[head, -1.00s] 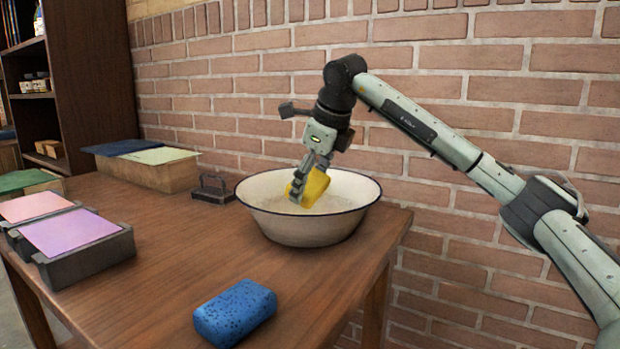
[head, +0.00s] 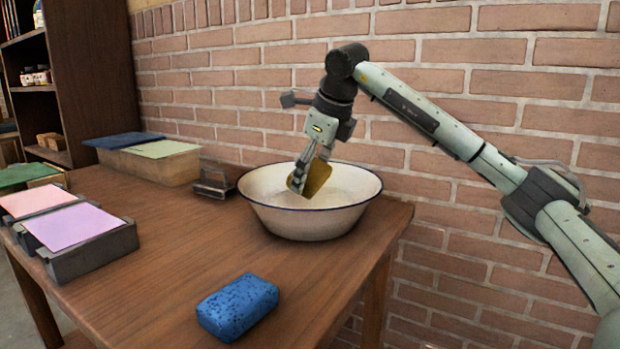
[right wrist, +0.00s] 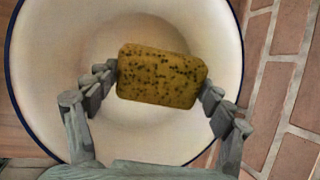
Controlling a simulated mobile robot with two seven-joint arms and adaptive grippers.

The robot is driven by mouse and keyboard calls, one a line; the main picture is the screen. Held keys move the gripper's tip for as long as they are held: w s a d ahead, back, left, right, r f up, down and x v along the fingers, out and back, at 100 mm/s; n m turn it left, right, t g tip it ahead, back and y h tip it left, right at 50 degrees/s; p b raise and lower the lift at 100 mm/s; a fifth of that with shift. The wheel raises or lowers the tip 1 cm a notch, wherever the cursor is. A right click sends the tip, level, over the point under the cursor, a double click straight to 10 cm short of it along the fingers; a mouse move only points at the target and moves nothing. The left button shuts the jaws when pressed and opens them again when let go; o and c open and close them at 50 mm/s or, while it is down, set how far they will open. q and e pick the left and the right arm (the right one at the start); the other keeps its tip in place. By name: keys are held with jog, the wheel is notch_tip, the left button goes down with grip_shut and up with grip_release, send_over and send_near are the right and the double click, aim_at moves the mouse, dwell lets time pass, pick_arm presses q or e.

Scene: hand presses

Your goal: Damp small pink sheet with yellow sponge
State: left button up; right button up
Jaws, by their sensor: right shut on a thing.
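The yellow sponge (head: 318,179), now a dark ochre with dark pores, is held between the fingers of my right gripper (head: 311,178). In the right wrist view the sponge (right wrist: 162,76) sits across both fingertips, over the white basin. The enamel basin (head: 310,219) with a blue rim stands near the table's right edge. A salmon-pink sheet (head: 36,200) lies on a block at the left. A lilac-pink sheet (head: 75,227) lies on a nearer dark grey block. I cannot tell which is the small pink one. My left gripper is out of view.
A blue sponge (head: 237,307) lies on the front of the table (head: 165,270). A dark metal holder (head: 212,186) stands left of the basin. Blue (head: 122,141) and green (head: 160,149) sheets lie on a box at the back. The table's middle is clear. A brick wall stands behind.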

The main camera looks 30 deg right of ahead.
aim_at(311, 170)
jog(key=shift+r+p, duration=0.55)
jog(key=shift+r, duration=0.4)
jog(key=shift+r+p, duration=0.35)
jog(key=shift+r, duration=2.35)
jog(key=shift+r, duration=0.1)
notch_tip(311, 170, up, 4)
jog(key=shift+f, duration=0.1)
